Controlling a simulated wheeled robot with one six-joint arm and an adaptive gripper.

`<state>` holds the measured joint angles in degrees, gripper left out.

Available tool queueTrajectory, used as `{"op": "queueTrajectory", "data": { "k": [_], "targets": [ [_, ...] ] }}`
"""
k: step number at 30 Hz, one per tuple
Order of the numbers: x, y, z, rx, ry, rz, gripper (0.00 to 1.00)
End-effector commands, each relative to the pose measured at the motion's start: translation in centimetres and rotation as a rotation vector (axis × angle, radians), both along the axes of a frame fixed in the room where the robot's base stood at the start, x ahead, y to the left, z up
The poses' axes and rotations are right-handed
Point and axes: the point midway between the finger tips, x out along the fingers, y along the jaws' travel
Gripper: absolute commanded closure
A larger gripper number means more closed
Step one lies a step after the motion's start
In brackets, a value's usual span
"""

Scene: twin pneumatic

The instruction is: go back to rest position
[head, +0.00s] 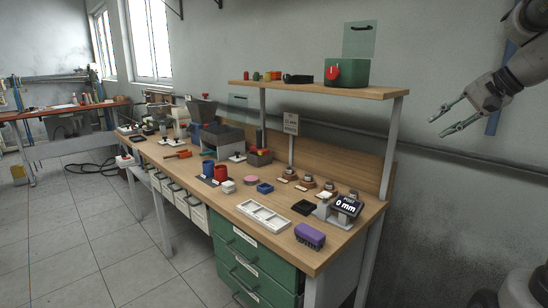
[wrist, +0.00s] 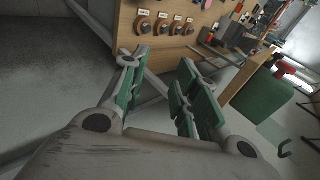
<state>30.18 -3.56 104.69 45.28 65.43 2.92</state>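My gripper (head: 447,119) is at the upper right of the head view, in the air to the right of the workbench and its shelf. Its two fingers are spread apart with nothing between them. In the wrist view, my gripper (wrist: 158,78) also shows open and empty, with green pads on its fingers. The workbench (head: 330,252) stands to the left of the gripper and apart from it.
The raised shelf (head: 300,88) carries a green box (head: 347,73) at its right end, nearest my gripper. A digital gauge (head: 346,205), a purple brush (head: 310,236) and a white tray (head: 263,216) sit on the bench.

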Motion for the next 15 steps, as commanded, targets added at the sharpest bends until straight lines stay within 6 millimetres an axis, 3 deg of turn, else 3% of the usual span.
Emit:
{"op": "queueTrajectory", "data": {
  "k": [3,7,9,12,15],
  "targets": [
    [-8.5,1.9,-5.0,-0.261,0.130,0.143,0.70],
    [-17.3,2.9,-9.1,-0.561,0.207,0.354,0.70],
    [-20.5,3.2,-10.5,-0.680,0.212,0.455,0.70],
    [-23.4,4.1,-11.7,-0.780,0.186,0.555,0.70],
    [-24.3,5.4,-11.5,-0.810,0.123,0.603,0.70]
  ]
}}
